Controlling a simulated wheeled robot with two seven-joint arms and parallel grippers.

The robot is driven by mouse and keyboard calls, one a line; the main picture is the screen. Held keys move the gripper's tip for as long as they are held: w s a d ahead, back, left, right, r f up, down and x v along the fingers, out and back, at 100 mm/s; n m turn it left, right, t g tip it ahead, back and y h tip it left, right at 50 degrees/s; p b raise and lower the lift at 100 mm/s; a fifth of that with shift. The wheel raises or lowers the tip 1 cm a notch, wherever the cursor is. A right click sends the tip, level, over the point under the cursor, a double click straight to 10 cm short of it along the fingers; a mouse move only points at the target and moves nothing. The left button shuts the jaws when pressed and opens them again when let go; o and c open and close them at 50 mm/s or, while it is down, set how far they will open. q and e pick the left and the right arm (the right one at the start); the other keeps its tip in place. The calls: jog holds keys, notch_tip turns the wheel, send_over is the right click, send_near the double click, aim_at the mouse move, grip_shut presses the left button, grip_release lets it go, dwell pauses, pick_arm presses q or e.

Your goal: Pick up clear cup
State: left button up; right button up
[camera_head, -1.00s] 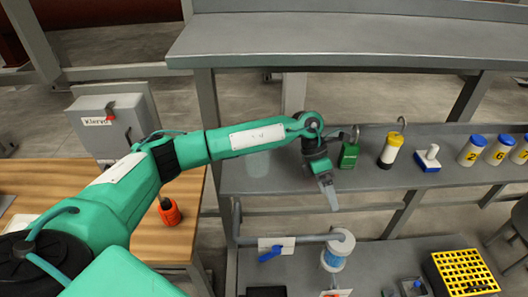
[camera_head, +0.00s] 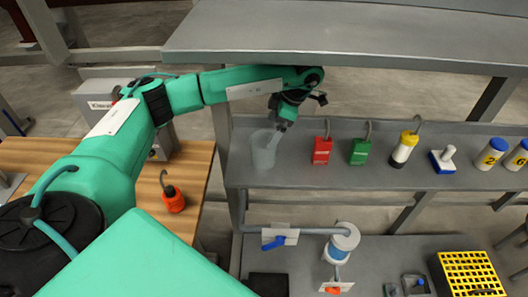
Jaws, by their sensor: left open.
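The clear cup (camera_head: 262,152) stands upright at the left end of the grey middle shelf (camera_head: 300,178). It is see-through and pale grey. My left gripper (camera_head: 276,141) points down at the cup's upper right side. Its fingers overlap the cup's rim in the view, and I cannot tell whether they touch it or reach inside. The left gripper is open. My right gripper is not in view.
The upper shelf (camera_head: 350,40) hangs above.

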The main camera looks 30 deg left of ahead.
aim_at(262, 144)
pick_arm(q)
jog(key=shift+x, duration=1.55)
jog(key=shift+p+x, duration=0.35)
jog(key=shift+x, duration=0.55)
jog(key=shift+a+p+x, duration=0.2)
jog(key=shift+p+x, duration=0.25)
jog(key=shift+x, duration=0.75)
jog(key=shift+s+a+f, duration=0.1)
jog(key=shift+s+f, duration=0.05)
jog(key=shift+f, duration=0.2)
jog(key=shift+c, duration=0.4)
jog(key=c, duration=0.9)
jog(key=shift+c, duration=0.2)
